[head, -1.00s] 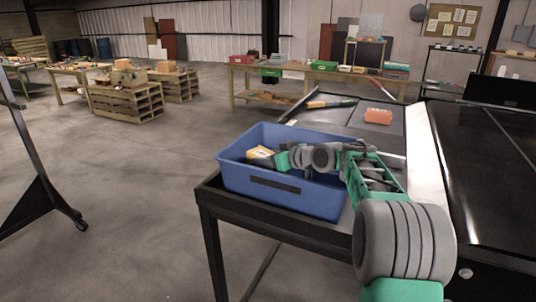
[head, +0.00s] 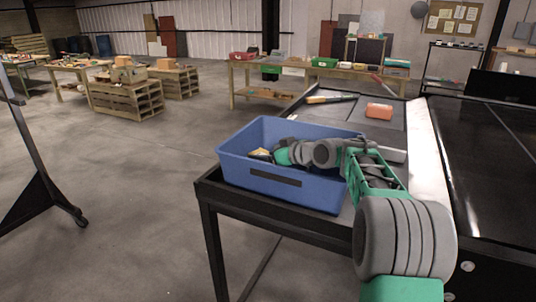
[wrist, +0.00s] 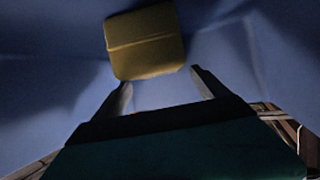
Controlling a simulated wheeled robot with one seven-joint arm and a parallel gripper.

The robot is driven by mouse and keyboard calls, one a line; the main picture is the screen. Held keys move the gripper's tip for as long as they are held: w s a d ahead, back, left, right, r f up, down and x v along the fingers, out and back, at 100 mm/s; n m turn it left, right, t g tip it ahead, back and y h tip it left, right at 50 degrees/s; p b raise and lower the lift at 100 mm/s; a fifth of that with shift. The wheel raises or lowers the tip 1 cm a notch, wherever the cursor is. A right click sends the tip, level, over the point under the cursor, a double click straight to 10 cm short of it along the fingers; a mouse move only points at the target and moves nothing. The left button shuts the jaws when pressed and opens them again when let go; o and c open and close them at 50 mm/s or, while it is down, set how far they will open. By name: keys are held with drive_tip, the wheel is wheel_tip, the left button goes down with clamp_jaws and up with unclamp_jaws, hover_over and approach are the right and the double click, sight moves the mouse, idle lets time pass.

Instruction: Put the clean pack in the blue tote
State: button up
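The blue tote (head: 320,192) stands on the near end of the dark table. A yellow pack (head: 260,154) is inside it at the left, mostly hidden behind the front wall. In the wrist view the yellow pack (wrist: 145,42) lies against the tote's blue interior (wrist: 50,60), just past my fingertips. I cannot tell whether it touches the floor of the tote. My gripper (wrist: 163,80) reaches down into the tote with its two fingers apart and nothing clamped between them. In the head view the fingers are hidden.
An orange pack (head: 379,111) lies on the table (head: 345,115) behind the tote, and a long-handled tool (head: 330,99) lies at the far left of the tabletop. A black conveyor (head: 490,170) runs along the right. Open floor is at the left.

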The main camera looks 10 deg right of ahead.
drive_tip(key=shift+r+p, duration=0.35)
drive_tip(key=shift+p, duration=0.3)
drive_tip(key=shift+s+d+r, duration=0.15)
drive_tip(key=shift+s+d, duration=0.1)
drive_tip(key=shift+d, duration=0.05)
drive_tip(key=b+v, duration=0.2)
drive_tip(key=v, duration=0.5)
